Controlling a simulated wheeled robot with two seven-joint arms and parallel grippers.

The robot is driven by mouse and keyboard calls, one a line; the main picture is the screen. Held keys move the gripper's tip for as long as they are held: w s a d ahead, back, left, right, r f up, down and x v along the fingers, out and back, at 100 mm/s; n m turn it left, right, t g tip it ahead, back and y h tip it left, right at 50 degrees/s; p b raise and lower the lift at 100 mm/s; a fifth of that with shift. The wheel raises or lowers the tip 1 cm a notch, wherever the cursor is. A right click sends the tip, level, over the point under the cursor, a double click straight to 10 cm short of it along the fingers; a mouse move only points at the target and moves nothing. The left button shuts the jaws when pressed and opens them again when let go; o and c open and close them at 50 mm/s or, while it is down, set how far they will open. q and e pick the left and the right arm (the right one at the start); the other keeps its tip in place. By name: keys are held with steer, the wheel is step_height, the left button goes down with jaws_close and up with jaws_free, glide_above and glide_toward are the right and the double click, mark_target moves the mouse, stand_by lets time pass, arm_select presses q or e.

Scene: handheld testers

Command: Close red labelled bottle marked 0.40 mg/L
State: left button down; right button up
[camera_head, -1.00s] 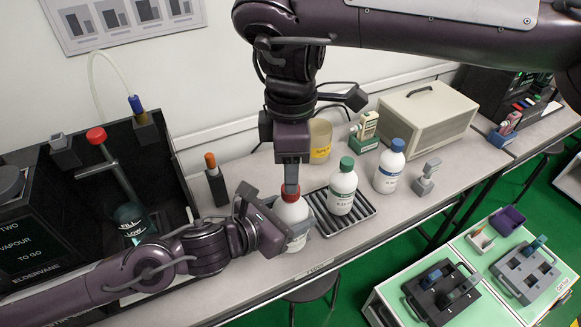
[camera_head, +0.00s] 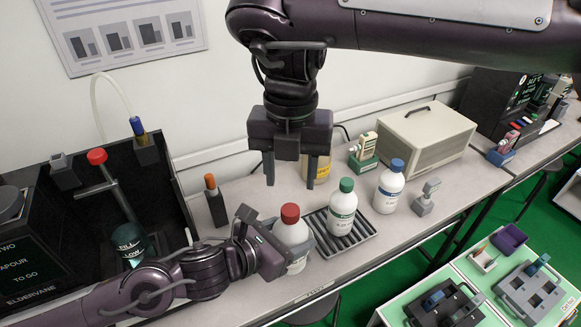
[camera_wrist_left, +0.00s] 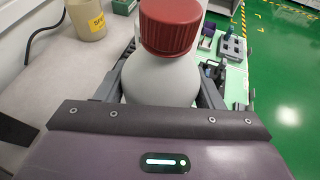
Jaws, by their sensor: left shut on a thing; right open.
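The red-capped white bottle (camera_head: 292,232) stands upright on the bench at the left end of the dark ribbed tray (camera_head: 364,236). Its red cap (camera_head: 290,212) sits on its neck. My left gripper (camera_head: 290,250) is shut around the bottle's body from the left; the left wrist view shows the bottle (camera_wrist_left: 160,85) between the fingers, its cap (camera_wrist_left: 170,25) at the top. The bottle's label is mostly hidden, so its marking cannot be read. My right gripper (camera_head: 290,180) is open and empty, pointing down above and behind the cap, apart from it.
A green-capped bottle (camera_head: 342,208) stands on the tray, and a blue-capped bottle (camera_head: 389,187) stands right of it. A yellow-labelled jar (camera_head: 318,170) is partly behind my right gripper. An orange-topped holder (camera_head: 215,200) stands left. A beige case (camera_head: 413,143) is at the back.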

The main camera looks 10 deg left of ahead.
mark_target(291, 209)
steer(key=shift+r+n, duration=0.2)
steer(key=shift+n, duration=1)
steer(key=shift+f, duration=4)
steer(key=c, duration=1)
